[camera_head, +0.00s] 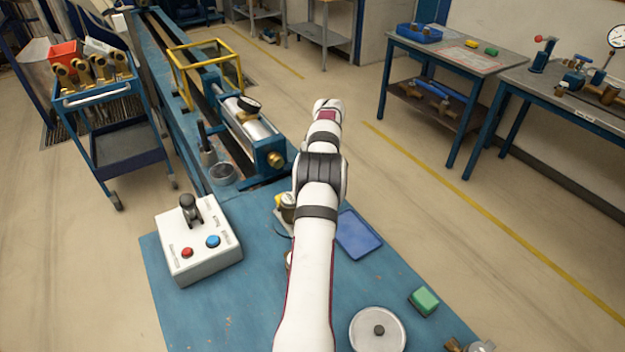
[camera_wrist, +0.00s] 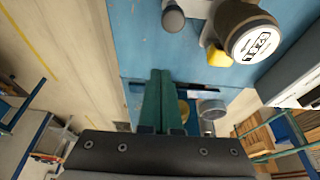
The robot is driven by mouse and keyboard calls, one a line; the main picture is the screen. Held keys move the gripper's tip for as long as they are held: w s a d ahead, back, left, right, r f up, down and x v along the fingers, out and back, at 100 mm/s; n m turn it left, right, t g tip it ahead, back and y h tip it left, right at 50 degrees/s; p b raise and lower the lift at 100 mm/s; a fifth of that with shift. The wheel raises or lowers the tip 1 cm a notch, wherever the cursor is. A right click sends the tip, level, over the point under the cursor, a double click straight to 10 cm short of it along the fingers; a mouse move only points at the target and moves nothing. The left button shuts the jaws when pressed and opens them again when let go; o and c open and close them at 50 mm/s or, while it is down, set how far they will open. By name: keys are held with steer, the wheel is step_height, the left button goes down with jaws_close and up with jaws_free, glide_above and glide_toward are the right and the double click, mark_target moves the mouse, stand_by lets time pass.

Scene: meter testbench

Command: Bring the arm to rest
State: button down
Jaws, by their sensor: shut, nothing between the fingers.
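My gripper shows in the wrist view (camera_wrist: 160,76) with its two dark green fingers together and nothing visible between them. The fingertips point over the edge of the blue bench (camera_wrist: 150,45). In the head view my white arm reaches from the bottom edge up the middle, over the same blue bench (camera_head: 190,310). The gripper itself cannot be made out there. A meter with a round white dial (camera_wrist: 256,43) is at the upper right of the wrist view, apart from the fingers. Beside it are a yellow part (camera_wrist: 218,57) and a grey rounded knob (camera_wrist: 173,20).
A white control box (camera_head: 200,245) with a lever stands on the bench's left. A blue tray (camera_head: 357,233), a green block (camera_head: 424,300) and a round metal disc (camera_head: 377,330) lie right of my arm. A test rail with a clamp (camera_head: 265,150) extends behind.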

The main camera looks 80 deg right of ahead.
steer(key=v, duration=0.7)
steer(key=w+a+r+n+y, duration=0.1)
steer(key=w+a+r, duration=0.2)
steer(key=w+a, duration=0.4)
steer(key=w+a+r+y, duration=0.1)
steer(key=w+a+r, duration=0.2)
steer(key=w+a, duration=0.45)
steer(key=w+a+r+y, duration=0.1)
steer(key=w+a+r, duration=0.15)
steer(key=a, duration=0.55)
steer(key=w+a+r, duration=0.1)
steer(key=w+a, duration=0.2)
steer(key=a, duration=0.5)
steer(key=s+a+r+n+g+y, duration=0.1)
steer(key=s+a, duration=0.2)
steer(key=a, duration=1.5)
steer(key=s+a+f+g, duration=0.1)
steer(key=s+a+f, duration=0.1)
steer(key=s+a, duration=0.5)
steer(key=s+a+f+n+g, duration=0.1)
steer(key=s+a+f, duration=0.1)
steer(key=s+a, duration=0.4)
steer(key=shift+s+a+f+y, duration=0.3)
steer(key=shift+s+a+f, duration=0.05)
steer(key=shift+s, duration=0.75)
